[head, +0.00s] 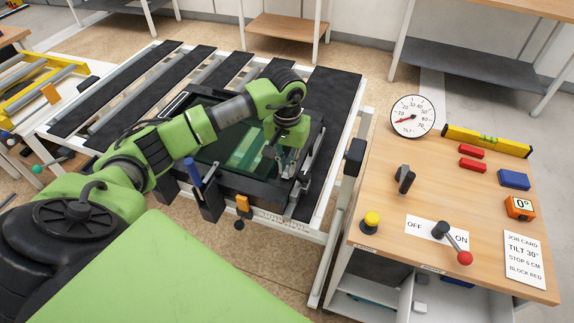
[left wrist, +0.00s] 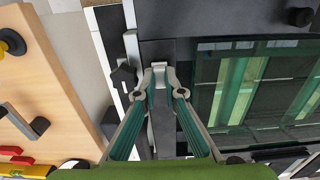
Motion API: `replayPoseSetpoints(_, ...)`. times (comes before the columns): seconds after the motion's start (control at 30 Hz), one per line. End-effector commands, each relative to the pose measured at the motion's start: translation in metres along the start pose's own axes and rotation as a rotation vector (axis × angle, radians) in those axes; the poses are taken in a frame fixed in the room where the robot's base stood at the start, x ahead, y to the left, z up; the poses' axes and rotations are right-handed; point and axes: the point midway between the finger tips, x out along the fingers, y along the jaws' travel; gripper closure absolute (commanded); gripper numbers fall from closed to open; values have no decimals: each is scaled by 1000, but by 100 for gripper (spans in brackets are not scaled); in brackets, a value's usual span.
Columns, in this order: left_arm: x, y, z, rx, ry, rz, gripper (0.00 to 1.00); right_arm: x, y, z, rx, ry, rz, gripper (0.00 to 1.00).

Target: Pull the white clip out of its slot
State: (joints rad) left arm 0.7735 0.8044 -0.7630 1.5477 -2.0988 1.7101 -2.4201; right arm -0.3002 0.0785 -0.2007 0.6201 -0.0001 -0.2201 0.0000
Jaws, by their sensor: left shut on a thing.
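The white clip (left wrist: 158,68) shows in the left wrist view between my fingertips, at the dark edge of the glazed frame. My left gripper (head: 299,172) points down over the right side of the frame in the head view. In the left wrist view, the left gripper (left wrist: 158,78) is shut on the clip. The slot is covered by the fingers and clip, so I cannot tell how deep the clip sits. The dark frame with green glass (head: 245,150) lies on the slatted table. My right gripper is not in view.
A wooden bench (head: 400,255) stands to the right, with a round gauge (head: 412,117), a yellow level (head: 486,140), red blocks, a blue block and a red-knobbed lever (head: 452,244). A blue-handled clamp (head: 203,185) and an orange tag (head: 242,204) are at the frame's front edge.

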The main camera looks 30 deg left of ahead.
Motion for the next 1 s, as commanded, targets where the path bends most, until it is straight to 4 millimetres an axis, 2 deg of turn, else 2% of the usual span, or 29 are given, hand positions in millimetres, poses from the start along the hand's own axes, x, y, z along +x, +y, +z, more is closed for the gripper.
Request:
replayPoseSetpoints(0.63, -12, 0, -2, -1, 6, 2, 100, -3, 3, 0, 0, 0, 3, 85)
replayPoseSetpoints(1.0, -32, 0, -1, 0, 4, 1, 100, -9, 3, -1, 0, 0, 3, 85)
